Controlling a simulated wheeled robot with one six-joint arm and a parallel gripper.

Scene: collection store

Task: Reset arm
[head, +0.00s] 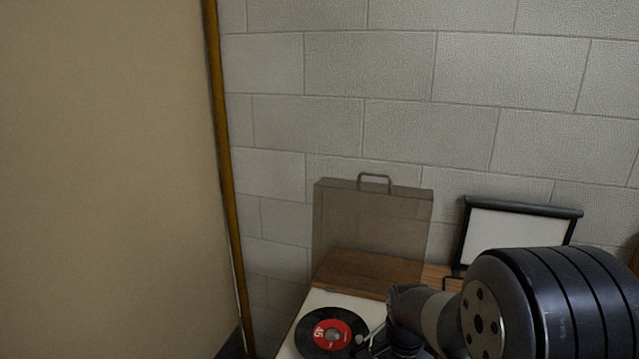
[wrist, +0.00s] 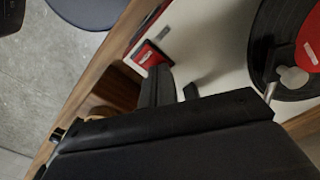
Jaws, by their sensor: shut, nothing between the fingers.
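My gripper (wrist: 160,86) shows in the wrist view as dark parts, shut and empty, above the record player's pale deck. In the head view my arm crosses the lower right and hides part of the record player (head: 304,308). A black record with a red label (head: 331,330) lies on the player; it also shows at the right of the wrist view (wrist: 306,45). The tonearm (wrist: 283,78) reaches over the record's edge. The player's see-through brown lid (head: 372,225) stands open.
A white panel in a black frame (head: 515,235) stands behind my arm at the right. A block wall (head: 430,70) is behind, and a tall beige panel (head: 100,180) fills the left. In the wrist view a small red item (wrist: 147,56) lies by the deck's wooden edge, with grey floor (wrist: 45,85) beyond.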

